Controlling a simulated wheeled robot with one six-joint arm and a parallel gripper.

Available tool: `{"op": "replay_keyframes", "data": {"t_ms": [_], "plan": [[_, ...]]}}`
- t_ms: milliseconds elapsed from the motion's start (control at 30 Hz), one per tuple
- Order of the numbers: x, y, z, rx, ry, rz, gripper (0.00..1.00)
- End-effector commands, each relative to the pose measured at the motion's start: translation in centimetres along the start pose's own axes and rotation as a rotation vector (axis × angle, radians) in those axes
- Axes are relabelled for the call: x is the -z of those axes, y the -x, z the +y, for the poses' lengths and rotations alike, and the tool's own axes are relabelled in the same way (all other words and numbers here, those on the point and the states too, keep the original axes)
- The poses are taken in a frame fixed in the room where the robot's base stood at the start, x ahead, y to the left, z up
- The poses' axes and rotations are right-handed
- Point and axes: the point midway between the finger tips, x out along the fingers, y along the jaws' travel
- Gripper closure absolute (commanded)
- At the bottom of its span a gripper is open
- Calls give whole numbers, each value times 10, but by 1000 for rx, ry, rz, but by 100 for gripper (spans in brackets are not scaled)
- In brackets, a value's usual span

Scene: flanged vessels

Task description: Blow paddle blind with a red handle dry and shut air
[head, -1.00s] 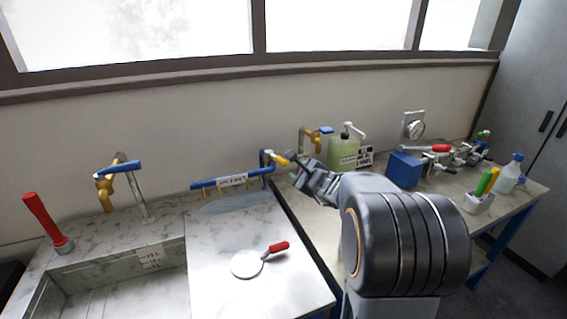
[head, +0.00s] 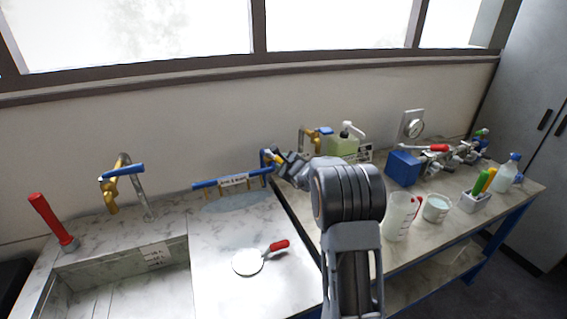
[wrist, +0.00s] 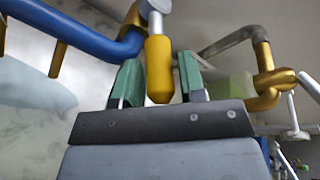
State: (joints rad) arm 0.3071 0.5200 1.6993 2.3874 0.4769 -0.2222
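The paddle blind (head: 247,262), a pale round disc with a short red handle (head: 279,245), lies flat on the drainboard beside the sink. A blue air pipe (head: 218,182) with several thin brass nozzles runs along the wall behind it, and shows at upper left in the wrist view (wrist: 85,38). A yellow valve handle (wrist: 160,70) sits at its right end. My gripper (wrist: 162,82) is at this handle, its green fingers on either side with narrow gaps visible, so it looks open. In the head view my arm partly hides the handle.
A tap with a blue lever (head: 122,170) and a red-handled tool (head: 50,220) stand by the sink (head: 110,275). On the right bench are a blue block (head: 404,168), a jug (head: 398,218), a tub (head: 436,208) and a soap bottle (head: 343,145).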

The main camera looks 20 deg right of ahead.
Motion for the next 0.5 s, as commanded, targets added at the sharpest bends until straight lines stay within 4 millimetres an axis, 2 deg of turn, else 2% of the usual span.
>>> {"op": "replay_keyframes", "data": {"t_ms": [200,500], "plan": [[0,0,0,0,0,0,63],[0,0,0,0,0,0,90]]}}
